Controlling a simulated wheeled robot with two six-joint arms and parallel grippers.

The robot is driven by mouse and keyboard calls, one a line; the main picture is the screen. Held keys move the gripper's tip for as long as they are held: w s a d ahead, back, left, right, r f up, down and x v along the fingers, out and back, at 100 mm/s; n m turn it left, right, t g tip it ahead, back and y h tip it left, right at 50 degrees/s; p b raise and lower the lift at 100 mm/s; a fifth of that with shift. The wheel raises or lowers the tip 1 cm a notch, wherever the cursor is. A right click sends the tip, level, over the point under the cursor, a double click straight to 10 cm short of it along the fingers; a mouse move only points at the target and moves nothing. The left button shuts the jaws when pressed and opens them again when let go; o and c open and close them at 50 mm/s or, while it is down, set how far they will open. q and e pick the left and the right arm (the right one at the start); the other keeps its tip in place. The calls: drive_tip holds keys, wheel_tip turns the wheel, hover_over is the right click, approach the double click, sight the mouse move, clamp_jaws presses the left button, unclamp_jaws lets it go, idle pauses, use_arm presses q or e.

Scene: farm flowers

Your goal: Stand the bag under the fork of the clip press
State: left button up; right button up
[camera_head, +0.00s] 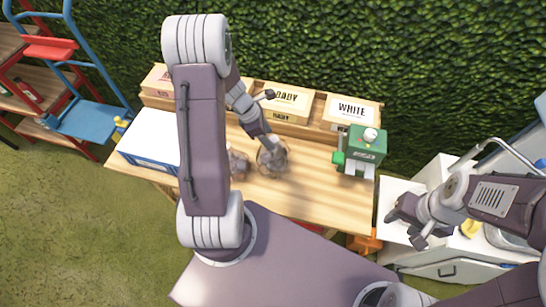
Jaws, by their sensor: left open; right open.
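A greyish see-through bag (272,158) stands on the wooden table near its middle. A second, smaller similar lump (238,165) sits just left of it, partly hidden by my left arm. The green clip press (366,148) stands at the table's right end, with a white knob on top; its fork is too small to make out. My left gripper (272,122) is open above and behind the bag, one finger close to the bag's top; I cannot tell if they touch. My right gripper (404,228) is open and empty, right of the table over the white cabinet.
Label boxes, one reading BABY (287,101) and one WHITE (352,110), line the table's back. A blue-and-white box (150,140) stands at the left. The white cabinet (440,255) with a sink is at the right. Bare table (318,180) lies between bag and press.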

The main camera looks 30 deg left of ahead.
sight(273, 152)
use_arm(q)
drive_tip(key=x, duration=0.4)
drive_tip(key=shift+w+d+f+b, duration=0.1)
drive_tip(key=shift+d+b, duration=0.1)
drive_tip(key=shift+b, duration=0.1)
clamp_jaws()
idle(1.0)
